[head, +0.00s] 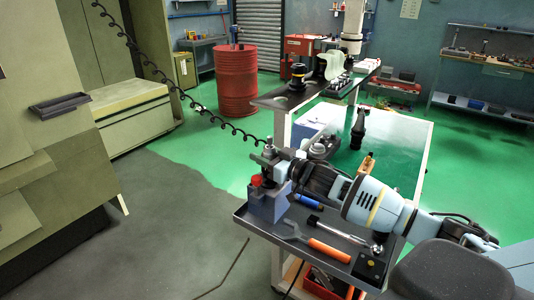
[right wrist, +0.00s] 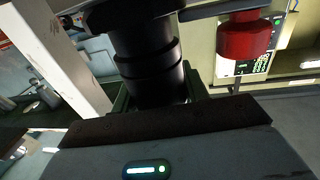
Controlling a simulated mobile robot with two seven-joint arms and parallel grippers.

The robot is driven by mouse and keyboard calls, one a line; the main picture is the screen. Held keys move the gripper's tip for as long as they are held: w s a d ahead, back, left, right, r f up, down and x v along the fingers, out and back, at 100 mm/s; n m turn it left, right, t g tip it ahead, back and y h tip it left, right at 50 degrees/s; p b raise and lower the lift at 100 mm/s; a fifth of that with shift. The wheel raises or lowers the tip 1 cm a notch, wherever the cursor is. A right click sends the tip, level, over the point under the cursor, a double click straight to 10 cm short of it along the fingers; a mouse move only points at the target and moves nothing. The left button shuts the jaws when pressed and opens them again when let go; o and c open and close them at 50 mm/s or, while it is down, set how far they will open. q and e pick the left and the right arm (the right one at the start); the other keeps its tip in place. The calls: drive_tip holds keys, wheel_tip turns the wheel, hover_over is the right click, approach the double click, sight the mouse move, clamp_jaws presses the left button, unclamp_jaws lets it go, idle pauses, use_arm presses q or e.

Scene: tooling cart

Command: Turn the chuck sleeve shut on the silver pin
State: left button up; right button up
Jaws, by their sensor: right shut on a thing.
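My right gripper (head: 283,172) reaches in from the right to the fixture at the cart's left corner. It is shut on a dark, ribbed round part, which I take for the chuck sleeve (right wrist: 147,65); this stands between the jaws in the right wrist view. The fixture has a blue-grey block (head: 266,205) and a red knob (head: 256,180), which also shows in the right wrist view (right wrist: 243,40). Grey metal parts rise above the block beside the gripper. I cannot make out the silver pin for certain. My left gripper is not in view.
The dark tray (head: 335,243) holds an orange-handled wrench (head: 312,244), a silver-headed tool (head: 340,229) and a black box (head: 370,265). A black toolholder (head: 358,128) stands on the green surface behind. A coiled black cable (head: 190,98) hangs down to the fixture. Open floor lies left.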

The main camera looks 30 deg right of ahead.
drive_tip(key=shift+r+m+h+p, duration=0.2)
drive_tip(key=shift+m+h+p, duration=0.25)
drive_tip(key=shift+m+h, duration=0.35)
drive_tip(key=shift+d+m+t+h+p, duration=0.1)
drive_tip(key=shift+m+t+h+p, duration=0.4)
drive_tip(key=shift+h, duration=0.7)
drive_tip(key=shift+f+m+h, duration=0.15)
drive_tip(key=shift+m+h, duration=0.55)
drive_tip(key=shift+h, duration=0.2)
drive_tip(key=shift+d+f+m+g+h, duration=0.15)
drive_tip(key=shift+m+g+h, duration=0.15)
drive_tip(key=shift+m+h, duration=0.5)
drive_tip(key=h, duration=0.1)
drive_tip(key=m+h, duration=0.1)
drive_tip(key=m+g+h+b, duration=0.1)
drive_tip(key=shift+d+f+h, duration=0.2)
drive_tip(key=shift+f+h, duration=0.05)
drive_tip(key=shift+h, duration=0.15)
drive_tip(key=shift+s+d+m+g+h+b, duration=0.15)
drive_tip(key=shift+m+g+h+b, duration=0.4)
drive_tip(key=shift+h, duration=0.35)
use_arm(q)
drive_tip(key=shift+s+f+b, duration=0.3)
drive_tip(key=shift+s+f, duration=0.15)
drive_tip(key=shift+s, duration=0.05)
use_arm(e)
drive_tip(key=shift+r+m+h, duration=0.25)
drive_tip(key=shift+h, duration=0.15)
